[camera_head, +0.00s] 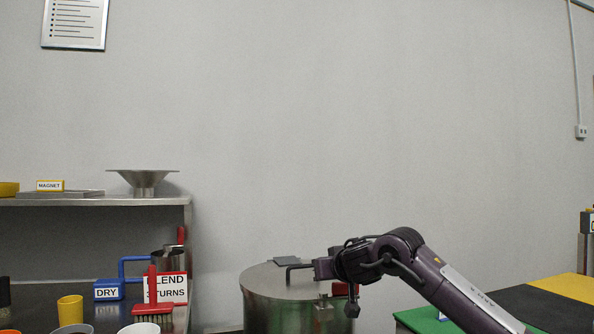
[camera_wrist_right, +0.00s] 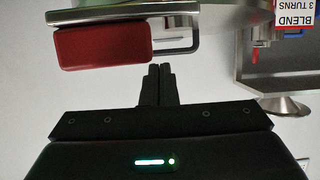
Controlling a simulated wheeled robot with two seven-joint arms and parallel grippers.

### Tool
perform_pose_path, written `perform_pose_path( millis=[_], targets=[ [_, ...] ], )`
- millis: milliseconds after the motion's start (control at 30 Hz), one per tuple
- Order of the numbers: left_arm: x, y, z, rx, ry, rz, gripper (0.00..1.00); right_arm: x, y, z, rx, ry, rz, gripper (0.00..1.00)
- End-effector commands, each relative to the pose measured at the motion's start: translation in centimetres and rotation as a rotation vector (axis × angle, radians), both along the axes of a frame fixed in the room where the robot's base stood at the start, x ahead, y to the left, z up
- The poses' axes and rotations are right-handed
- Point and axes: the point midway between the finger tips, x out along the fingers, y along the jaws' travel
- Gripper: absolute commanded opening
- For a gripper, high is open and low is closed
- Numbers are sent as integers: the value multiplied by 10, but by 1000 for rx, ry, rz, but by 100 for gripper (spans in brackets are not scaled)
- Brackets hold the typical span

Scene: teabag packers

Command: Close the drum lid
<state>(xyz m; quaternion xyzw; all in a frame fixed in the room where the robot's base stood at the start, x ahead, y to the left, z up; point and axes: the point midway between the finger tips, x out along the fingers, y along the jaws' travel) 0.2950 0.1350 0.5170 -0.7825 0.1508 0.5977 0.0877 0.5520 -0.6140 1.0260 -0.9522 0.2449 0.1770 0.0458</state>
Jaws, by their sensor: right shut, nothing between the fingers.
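The steel drum (camera_head: 270,316) stands at the bottom middle of the head view. Its round lid (camera_head: 262,280) looks flat across the top, though my right arm covers part of it. A dark bent handle (camera_head: 290,272) is on top, and a red block (camera_head: 339,289) is at the rim. My right gripper (camera_head: 324,268) is over the drum's right side, close to the handle. My left gripper is out of view.
On the left, a steel shelf (camera_head: 120,201) holds a funnel (camera_head: 143,180). A table with a green mat (camera_head: 424,321) stands at right.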

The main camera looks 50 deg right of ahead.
Motion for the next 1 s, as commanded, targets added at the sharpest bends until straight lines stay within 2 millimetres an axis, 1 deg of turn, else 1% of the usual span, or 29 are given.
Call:
perform_pose_path(
  millis=[33, 200, 433, 833, 1000],
  targets=[
    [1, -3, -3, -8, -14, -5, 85, 0, 0, -3, -3, -3, 0, 0],
    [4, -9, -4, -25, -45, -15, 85, 0, 0, -5, -6, -9, -1, 0],
    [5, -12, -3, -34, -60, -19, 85, 1, -1, -5, -8, -12, -1, 0],
    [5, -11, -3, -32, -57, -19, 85, 1, -1, -4, -8, -12, 0, 0],
    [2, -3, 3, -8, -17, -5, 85, 1, -5, 6, -6, -13, 0, 0]
  ],
)
